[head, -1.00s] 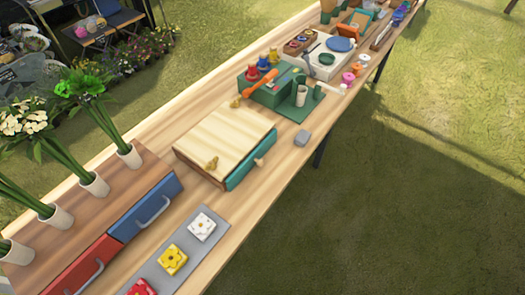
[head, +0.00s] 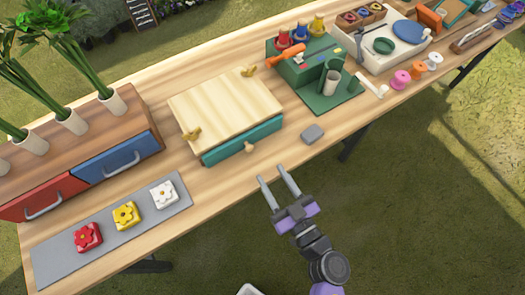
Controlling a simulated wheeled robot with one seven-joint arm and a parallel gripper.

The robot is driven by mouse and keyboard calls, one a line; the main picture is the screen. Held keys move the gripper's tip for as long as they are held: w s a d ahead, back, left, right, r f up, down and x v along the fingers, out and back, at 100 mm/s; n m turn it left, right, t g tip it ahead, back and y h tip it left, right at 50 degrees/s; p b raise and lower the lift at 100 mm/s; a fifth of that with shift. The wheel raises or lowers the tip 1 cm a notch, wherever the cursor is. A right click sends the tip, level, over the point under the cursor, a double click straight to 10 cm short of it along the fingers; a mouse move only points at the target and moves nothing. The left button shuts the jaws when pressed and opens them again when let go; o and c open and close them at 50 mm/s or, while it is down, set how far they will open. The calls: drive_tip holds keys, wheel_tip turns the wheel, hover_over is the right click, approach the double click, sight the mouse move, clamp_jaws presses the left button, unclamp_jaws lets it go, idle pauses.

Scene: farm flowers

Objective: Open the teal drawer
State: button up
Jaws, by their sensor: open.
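The teal drawer (head: 241,140) is the front of a low box with a pale wooden top (head: 224,104), standing on the long wooden table. The drawer looks shut, with its front against the box. A small round wooden knob (head: 249,147) sticks out from the middle of its front. My gripper (head: 278,181) is open and empty. Its two fingers point up toward the table's front edge, below and a little right of the knob, and apart from it.
A grey block (head: 312,134) lies right of the drawer. At left are a red drawer (head: 43,199), a blue drawer (head: 118,160) and a grey mat (head: 85,245) with flower tiles. Table in front of the knob is bare.

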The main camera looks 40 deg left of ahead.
sight(251, 150)
drive_tip(key=shift+w+a+f+n+g, duration=0.1)
drive_tip(key=shift+a+f+n+g, duration=0.1)
drive_tip(key=shift+a, duration=0.35)
drive_tip(key=shift+w+a+f+n+g, duration=0.1)
drive_tip(key=shift+a+g, duration=0.1)
drive_tip(key=shift+a, duration=0.35)
drive_tip(key=x, duration=0.7)
drive_tip(key=shift+a+r+b, duration=0.15)
drive_tip(key=shift+a+b, duration=0.05)
drive_tip(key=shift+b, duration=0.2)
drive_tip(key=shift+c, duration=0.2)
clamp_jaws()
